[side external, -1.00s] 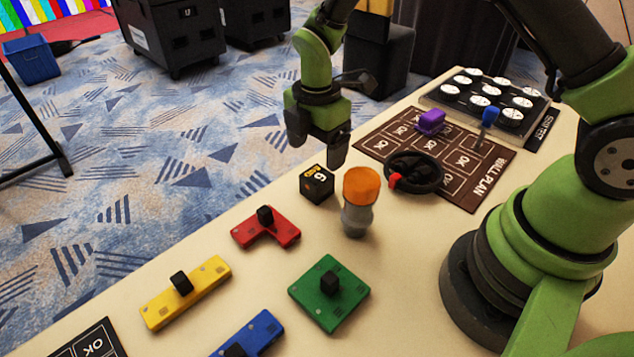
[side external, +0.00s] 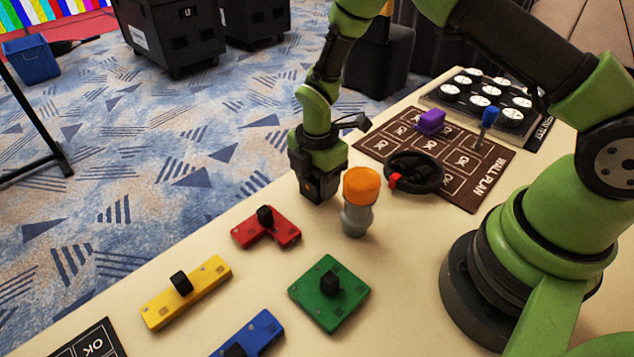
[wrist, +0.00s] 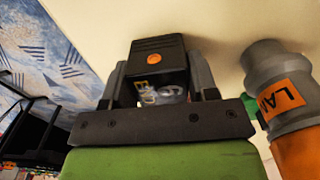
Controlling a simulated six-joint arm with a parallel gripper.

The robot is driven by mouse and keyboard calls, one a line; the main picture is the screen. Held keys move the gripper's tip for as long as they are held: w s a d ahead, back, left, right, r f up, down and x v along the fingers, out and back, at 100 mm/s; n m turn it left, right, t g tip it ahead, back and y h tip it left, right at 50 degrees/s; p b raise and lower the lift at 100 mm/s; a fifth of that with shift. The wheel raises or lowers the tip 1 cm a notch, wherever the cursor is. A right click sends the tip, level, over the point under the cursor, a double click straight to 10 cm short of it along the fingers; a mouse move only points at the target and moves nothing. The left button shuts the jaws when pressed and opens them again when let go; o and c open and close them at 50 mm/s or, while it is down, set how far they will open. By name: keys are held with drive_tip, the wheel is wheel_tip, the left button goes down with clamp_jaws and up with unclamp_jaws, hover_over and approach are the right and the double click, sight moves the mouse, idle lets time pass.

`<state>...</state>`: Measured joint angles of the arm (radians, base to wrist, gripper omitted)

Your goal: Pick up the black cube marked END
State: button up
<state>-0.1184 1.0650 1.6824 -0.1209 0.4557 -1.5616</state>
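The black cube (wrist: 157,62) sits between the two fingers of my gripper (wrist: 160,80) in the wrist view. Its upper face shows an orange dot, and the face toward me carries yellow lettering and a white 6-like mark. One finger stands at each side of the cube, very close to it; I cannot tell whether they press on it. In the side view my gripper (side external: 319,188) is down at the table, over the cube's place, and mostly hides the cube.
A grey post with an orange top (side external: 358,200) stands just right of my gripper. A red L-shaped block (side external: 270,232) lies nearby in front. Yellow (side external: 190,290), green (side external: 328,295) and blue (side external: 255,335) blocks lie farther forward. A black ring (side external: 415,172) lies behind the post.

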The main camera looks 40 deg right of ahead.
drive_tip(key=c, duration=0.4)
drive_tip(key=shift+r, duration=0.1)
drive_tip(key=shift+c, duration=0.2)
